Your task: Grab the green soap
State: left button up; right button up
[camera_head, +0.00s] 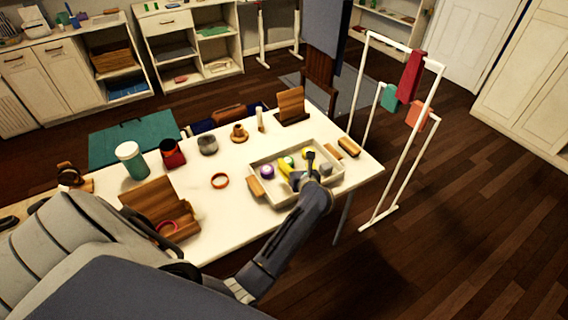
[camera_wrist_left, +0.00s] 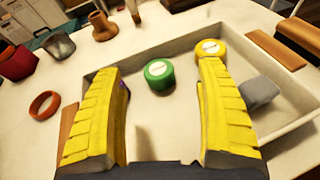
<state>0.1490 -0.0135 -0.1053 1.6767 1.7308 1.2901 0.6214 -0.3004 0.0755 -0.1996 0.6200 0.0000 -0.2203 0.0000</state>
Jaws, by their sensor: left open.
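The green soap (camera_wrist_left: 159,75) is a round green disc with a white label on top. It lies in a shallow pale tray (camera_wrist_left: 178,51), and in the head view it (camera_head: 288,161) shows as a small green spot beside my left gripper (camera_head: 299,165). My left gripper is over the tray with its yellow ribbed fingers spread wide and nothing held. In the left wrist view the soap is between the finger lines, beyond the palm; contact with it does not show. My right gripper is not in view.
A yellow round soap (camera_wrist_left: 210,48) lies by the right finger and a grey block (camera_wrist_left: 258,91) right of it. A purple round piece (camera_head: 266,172) is at the tray's left. Wooden blocks (camera_head: 349,147) and a white drying rack (camera_head: 399,150) stand to the right.

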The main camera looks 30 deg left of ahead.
aim_at(288, 161)
pick_arm(q)
jog(key=shift+s+f+n+g, duration=0.4)
jog(key=shift+f+n+g, duration=0.1)
jog(key=shift+f+n, duration=0.3)
jog(key=shift+w+a+f, duration=0.1)
jog(key=shift+w+f, duration=0.05)
jog(key=shift+x, duration=3.3)
jog(key=shift+f, duration=0.1)
jog(key=c, duration=1.3)
